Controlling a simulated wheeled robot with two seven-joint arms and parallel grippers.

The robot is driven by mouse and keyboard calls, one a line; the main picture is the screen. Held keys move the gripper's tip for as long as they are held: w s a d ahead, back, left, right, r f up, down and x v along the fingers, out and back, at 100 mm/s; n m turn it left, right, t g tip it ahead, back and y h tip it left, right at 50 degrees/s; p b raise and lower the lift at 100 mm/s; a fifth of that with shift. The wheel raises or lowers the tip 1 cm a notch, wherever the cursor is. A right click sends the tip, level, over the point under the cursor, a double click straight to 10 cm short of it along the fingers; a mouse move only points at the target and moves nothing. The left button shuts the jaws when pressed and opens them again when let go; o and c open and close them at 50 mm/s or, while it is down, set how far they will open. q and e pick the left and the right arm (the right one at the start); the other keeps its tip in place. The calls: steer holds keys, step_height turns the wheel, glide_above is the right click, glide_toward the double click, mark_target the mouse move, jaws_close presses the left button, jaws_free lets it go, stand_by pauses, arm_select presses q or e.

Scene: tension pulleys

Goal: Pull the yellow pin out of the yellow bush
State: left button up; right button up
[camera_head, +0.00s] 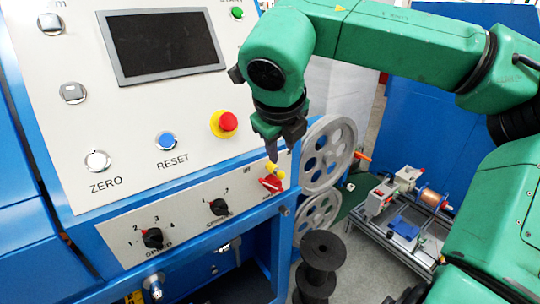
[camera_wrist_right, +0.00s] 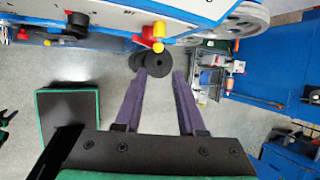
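On the lower right of the machine's front, two small yellow parts sit close together beside a red part (camera_head: 271,184). In the right wrist view, a yellow piece (camera_wrist_right: 159,29) and a rounder yellow piece (camera_wrist_right: 158,47) meet next to the red part (camera_wrist_right: 148,33). I take these for the yellow pin and bush, but cannot tell where one ends. My right gripper (camera_head: 278,153) points down just above them in the head view. The right wrist view shows its two fingers (camera_wrist_right: 160,74) apart with nothing between them; the yellow pieces lie beyond the tips. My left gripper is not in view.
The control panel (camera_head: 135,125) with a red stop button (camera_head: 228,122) stands left of the gripper. Grey spoked pulleys (camera_head: 328,155) are close on the right. A black spool (camera_head: 318,265) stands below. A cart with equipment (camera_head: 400,225) is farther right.

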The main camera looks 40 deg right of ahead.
mark_target(282, 174)
steer(key=x, duration=0.5)
steer(key=p+x, duration=0.1)
steer(key=x, duration=0.2)
steer(key=shift+w+a+f, duration=0.2)
steer(key=shift+w+a, duration=0.05)
steer(key=x, duration=0.3)
steer(key=shift+s+d, duration=0.1)
steer(key=shift+d, duration=0.05)
steer(key=shift+d+f, duration=0.2)
steer(key=shift+f, duration=0.3)
steer(key=shift+w, duration=0.2)
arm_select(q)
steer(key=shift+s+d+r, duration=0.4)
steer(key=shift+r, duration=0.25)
arm_select(e)
jaws_close()
